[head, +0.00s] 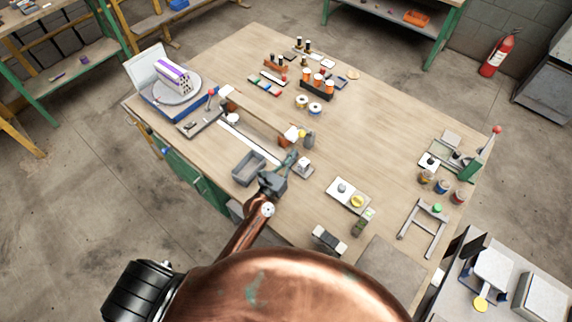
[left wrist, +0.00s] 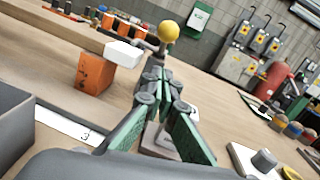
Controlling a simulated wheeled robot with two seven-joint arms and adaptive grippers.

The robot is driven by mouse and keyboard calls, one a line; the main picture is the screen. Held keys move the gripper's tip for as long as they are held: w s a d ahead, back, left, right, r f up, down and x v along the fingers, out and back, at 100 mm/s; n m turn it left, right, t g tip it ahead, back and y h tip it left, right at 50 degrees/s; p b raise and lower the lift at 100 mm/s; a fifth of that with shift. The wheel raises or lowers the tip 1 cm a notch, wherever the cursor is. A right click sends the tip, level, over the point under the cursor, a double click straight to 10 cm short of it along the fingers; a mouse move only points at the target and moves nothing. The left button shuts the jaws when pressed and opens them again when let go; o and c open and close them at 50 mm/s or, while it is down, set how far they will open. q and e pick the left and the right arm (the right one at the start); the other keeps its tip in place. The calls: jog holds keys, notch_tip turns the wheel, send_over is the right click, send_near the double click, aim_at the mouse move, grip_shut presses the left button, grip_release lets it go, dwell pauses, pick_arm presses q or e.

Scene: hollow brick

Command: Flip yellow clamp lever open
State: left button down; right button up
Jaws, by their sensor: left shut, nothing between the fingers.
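The yellow ball knob of the clamp lever (head: 302,133) stands near the middle of the workbench. In the left wrist view the yellow knob (left wrist: 168,31) sits on a short dark stem just beyond my fingertips. The stem's lower part and the clamp body are mostly hidden behind my fingers. My left gripper (head: 291,157) is shut and empty, on the near side of the knob. Its green-padded fingers (left wrist: 157,76) converge just below the knob in the wrist picture. I cannot tell whether the tips touch the lever. My right gripper is in neither view.
An orange block (left wrist: 92,72) with a white top stands left of the lever. A grey bin (head: 249,167) lies left of my gripper. A small grey fixture (head: 303,168) is close on its right. A plate with a yellow disc (head: 357,201) lies farther right. The bench's right-centre is clear.

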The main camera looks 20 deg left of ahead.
aim_at(306, 132)
pick_arm(q)
jog(key=w+r+p, duration=0.1)
jog(key=w+r, duration=0.2)
jog(key=shift+w+d+p, duration=0.2)
jog(key=shift+w+p, duration=0.05)
jog(key=shift+p, duration=0.1)
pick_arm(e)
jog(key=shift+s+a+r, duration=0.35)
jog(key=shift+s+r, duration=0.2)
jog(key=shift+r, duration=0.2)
